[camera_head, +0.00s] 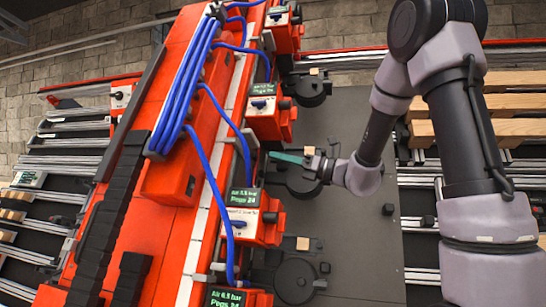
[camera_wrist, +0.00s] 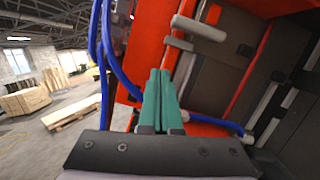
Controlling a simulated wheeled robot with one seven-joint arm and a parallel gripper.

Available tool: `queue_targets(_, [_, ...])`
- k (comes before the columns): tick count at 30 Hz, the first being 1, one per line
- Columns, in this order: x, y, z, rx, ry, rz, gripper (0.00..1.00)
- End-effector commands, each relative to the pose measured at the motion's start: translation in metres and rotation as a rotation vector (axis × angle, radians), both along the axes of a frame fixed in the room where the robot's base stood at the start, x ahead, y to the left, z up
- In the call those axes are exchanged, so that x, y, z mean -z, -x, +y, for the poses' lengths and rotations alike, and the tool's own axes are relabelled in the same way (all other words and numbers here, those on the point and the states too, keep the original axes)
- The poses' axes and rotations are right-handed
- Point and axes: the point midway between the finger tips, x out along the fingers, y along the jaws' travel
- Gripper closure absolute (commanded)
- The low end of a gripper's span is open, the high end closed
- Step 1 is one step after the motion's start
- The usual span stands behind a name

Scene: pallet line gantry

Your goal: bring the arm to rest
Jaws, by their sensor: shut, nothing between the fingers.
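My gripper (camera_head: 272,156) is shut and empty. In the head view its teal fingers point left, close to the orange station housings on the gantry beam (camera_head: 181,160). In the wrist view the two teal fingers (camera_wrist: 161,75) lie side by side. My arm comes in from the upper right, bent at the elbow, with the wrist over the dark plate (camera_head: 345,235). Whether the fingertips touch the housing or the blue hose cannot be told.
Blue hoses (camera_head: 213,100) run along the beam to several orange units with green displays (camera_head: 242,197). Round dark fixtures (camera_head: 296,281) stand beside them. Wooden pallet boards (camera_head: 505,128) lie on rollers at the right. The dark plate below my wrist is mostly clear.

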Motion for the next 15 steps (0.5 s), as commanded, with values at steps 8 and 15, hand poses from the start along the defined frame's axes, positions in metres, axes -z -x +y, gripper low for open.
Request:
queue_targets(8, [0.000,0.000,0.000,0.000,0.000,0.000,1.00])
queue_targets(15, [-0.001,0.019,0.006,-0.032,0.079,-0.049,1.00])
